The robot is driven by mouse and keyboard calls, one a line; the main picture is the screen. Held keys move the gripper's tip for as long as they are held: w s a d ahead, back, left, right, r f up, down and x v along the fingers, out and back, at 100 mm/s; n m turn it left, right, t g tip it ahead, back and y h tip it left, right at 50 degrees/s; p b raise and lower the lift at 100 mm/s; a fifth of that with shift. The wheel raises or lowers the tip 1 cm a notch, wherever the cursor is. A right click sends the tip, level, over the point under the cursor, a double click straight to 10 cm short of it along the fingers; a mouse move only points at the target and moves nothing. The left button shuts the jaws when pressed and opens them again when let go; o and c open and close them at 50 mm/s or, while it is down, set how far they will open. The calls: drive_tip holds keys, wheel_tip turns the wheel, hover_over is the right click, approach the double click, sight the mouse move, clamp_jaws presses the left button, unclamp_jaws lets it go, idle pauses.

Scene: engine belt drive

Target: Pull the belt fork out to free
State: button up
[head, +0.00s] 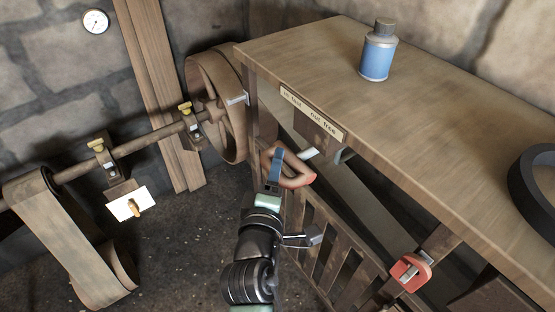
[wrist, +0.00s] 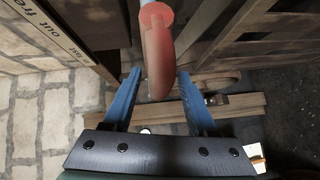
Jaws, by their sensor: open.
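The belt fork's handle is a red curved grip (wrist: 158,50) on a pale rod (wrist: 147,3) in the wrist view. In the head view the grip (head: 296,178) hangs under the bench edge, just below the sign, with the pale rod (head: 308,154) beside it. My gripper (wrist: 159,73) is open, with one blue finger on each side of the grip. The grip's lower end reaches between the fingers, and I see a gap on both sides. In the head view my gripper (head: 277,165) partly covers the grip. The fork's far end is hidden.
The sign (head: 313,112) reads "in fast", "out free". A wooden bench (head: 330,50) holds a blue can (head: 378,52) and a dark ring (head: 534,190). Another red handle (head: 410,270) sits low right. A slatted guard (head: 325,245) is below. A shaft, pulley (head: 212,100) and belt (head: 65,240) are left.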

drive_tip(key=shift+w+d+f, duration=0.1)
drive_tip(key=shift+w, duration=0.6)
drive_tip(key=shift+w+d+f, duration=0.1)
drive_tip(key=shift+w, duration=0.55)
drive_tip(key=shift+c, duration=0.2)
drive_tip(key=shift+f, duration=0.1)
clamp_jaws()
drive_tip(key=shift+s, duration=0.1)
